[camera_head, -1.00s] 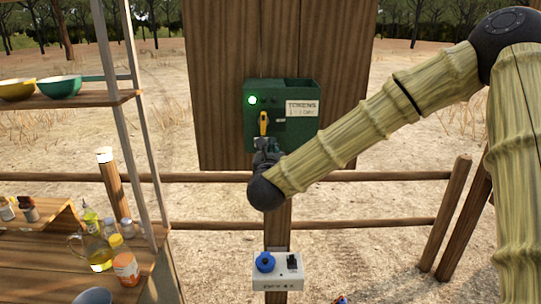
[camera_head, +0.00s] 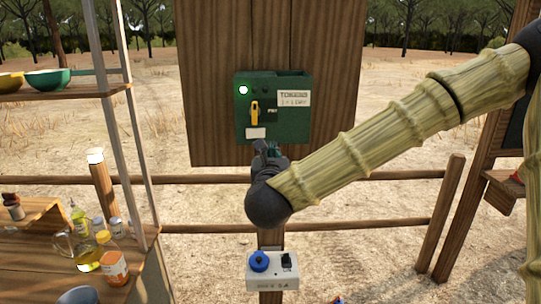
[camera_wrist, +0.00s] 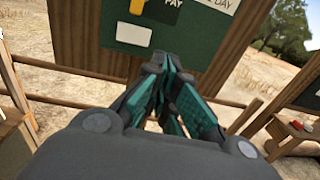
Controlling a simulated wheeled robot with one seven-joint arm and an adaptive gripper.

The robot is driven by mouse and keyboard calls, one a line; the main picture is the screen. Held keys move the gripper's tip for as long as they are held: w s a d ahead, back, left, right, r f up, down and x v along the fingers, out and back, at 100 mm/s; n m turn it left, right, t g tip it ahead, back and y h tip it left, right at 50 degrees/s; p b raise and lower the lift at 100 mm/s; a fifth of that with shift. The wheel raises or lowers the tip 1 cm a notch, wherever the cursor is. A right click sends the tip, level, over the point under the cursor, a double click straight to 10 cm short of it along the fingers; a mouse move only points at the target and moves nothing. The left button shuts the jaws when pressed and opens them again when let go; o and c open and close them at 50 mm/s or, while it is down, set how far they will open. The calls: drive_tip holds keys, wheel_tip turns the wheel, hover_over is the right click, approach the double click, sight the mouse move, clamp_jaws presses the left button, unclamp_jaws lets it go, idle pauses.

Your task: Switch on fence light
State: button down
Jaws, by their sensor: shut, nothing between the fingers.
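A green token box (camera_head: 293,119) hangs on a brown wooden board. In the wrist view the lower end of the yellow lever (camera_wrist: 137,7) shows beside the word PAY. My gripper (camera_head: 266,147) is shut and empty, just below the box; it also shows in the wrist view (camera_wrist: 165,62). A white switch box (camera_head: 272,281) sits on the post below, with a blue round knob (camera_head: 259,261) and a black switch (camera_head: 287,261). I cannot tell which control belongs to the fence light.
A wooden shelf (camera_head: 50,93) with bowls and a table (camera_head: 40,262) with bottles stand at the left. Fence rails (camera_head: 375,228) run behind the post. A dark board on a wooden frame (camera_head: 497,145) stands at the right.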

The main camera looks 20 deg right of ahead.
drive_tip(key=shift+d+b+v, duration=0.2)
drive_tip(key=shift+b+v, duration=0.1)
drive_tip(key=shift+v, duration=0.75)
drive_tip(key=shift+d+b+v, duration=0.15)
drive_tip(key=shift+b+v, duration=0.15)
drive_tip(key=shift+v, duration=0.75)
drive_tip(key=shift+s, duration=0.1)
drive_tip(key=shift+d, duration=0.1)
